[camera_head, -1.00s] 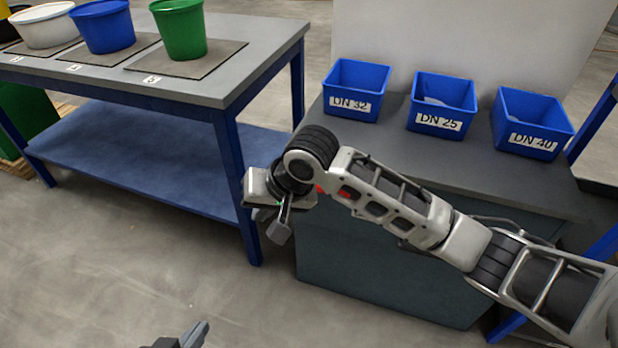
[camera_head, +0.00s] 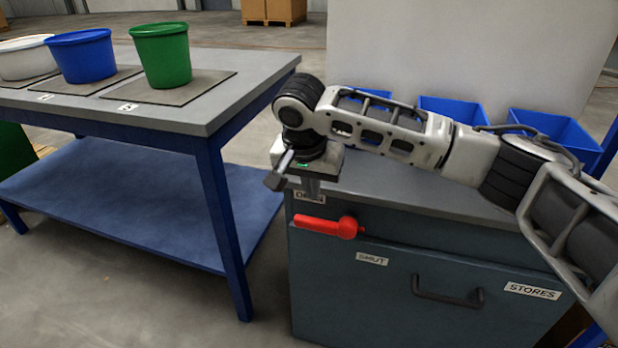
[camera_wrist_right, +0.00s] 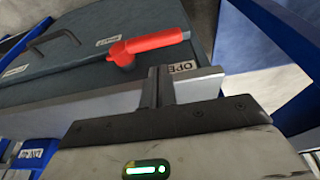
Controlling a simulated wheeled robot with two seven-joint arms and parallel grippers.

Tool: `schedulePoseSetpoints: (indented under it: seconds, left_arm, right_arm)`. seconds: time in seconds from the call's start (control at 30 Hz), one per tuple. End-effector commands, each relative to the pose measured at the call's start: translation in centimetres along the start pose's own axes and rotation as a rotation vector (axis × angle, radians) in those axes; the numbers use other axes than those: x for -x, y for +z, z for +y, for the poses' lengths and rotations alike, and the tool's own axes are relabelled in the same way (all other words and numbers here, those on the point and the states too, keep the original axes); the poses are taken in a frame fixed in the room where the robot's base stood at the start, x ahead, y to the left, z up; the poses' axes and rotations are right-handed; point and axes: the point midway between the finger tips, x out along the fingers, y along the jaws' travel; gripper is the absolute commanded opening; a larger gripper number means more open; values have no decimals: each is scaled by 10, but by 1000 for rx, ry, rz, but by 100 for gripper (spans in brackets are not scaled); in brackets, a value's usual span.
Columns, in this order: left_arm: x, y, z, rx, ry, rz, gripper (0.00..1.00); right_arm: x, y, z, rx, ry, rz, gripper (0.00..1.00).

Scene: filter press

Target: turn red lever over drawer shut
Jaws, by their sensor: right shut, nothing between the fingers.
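The red lever (camera_head: 330,226) sits on the front of the grey cabinet, above the drawer (camera_head: 400,320). Its round hub is at the right and its handle points left, just under the OPEN label (camera_head: 310,196). The SHUT label (camera_head: 372,259) is below and right of the hub. My right gripper (camera_head: 312,188) is shut and empty, just above the lever at the cabinet's top left corner, with a gap between them. In the right wrist view, the shut fingers (camera_wrist_right: 160,88) are near the OPEN label, apart from the lever (camera_wrist_right: 150,43). My left gripper is not in view.
The drawer has a dark bar handle (camera_head: 447,292) and a STORES label (camera_head: 532,291). Blue bins (camera_head: 552,128) stand on the cabinet top behind my right arm. A blue-legged table (camera_head: 180,110) with buckets stands at the left, with a narrow floor gap between.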

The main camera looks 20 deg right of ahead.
Motion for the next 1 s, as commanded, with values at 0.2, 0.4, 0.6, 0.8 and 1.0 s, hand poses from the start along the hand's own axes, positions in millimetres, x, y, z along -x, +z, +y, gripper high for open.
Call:
schedulePoseSetpoints:
  seconds: [0.2, 0.4, 0.6, 0.8, 1.0]
  left_arm:
    - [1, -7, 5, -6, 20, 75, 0]
    - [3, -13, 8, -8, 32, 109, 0]
    - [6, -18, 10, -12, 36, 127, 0]
    - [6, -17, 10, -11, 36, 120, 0]
    - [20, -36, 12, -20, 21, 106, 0]
  right_arm:
    - [-42, 7, 0, 2, 1, 0, 0]
    - [-56, 11, 0, 1, -1, 1, 0]
    - [-57, 11, 0, 1, -2, 1, 0]
    - [-57, 11, 0, 1, -2, 1, 0]
    - [-50, 5, 1, -8, 11, -2, 0]
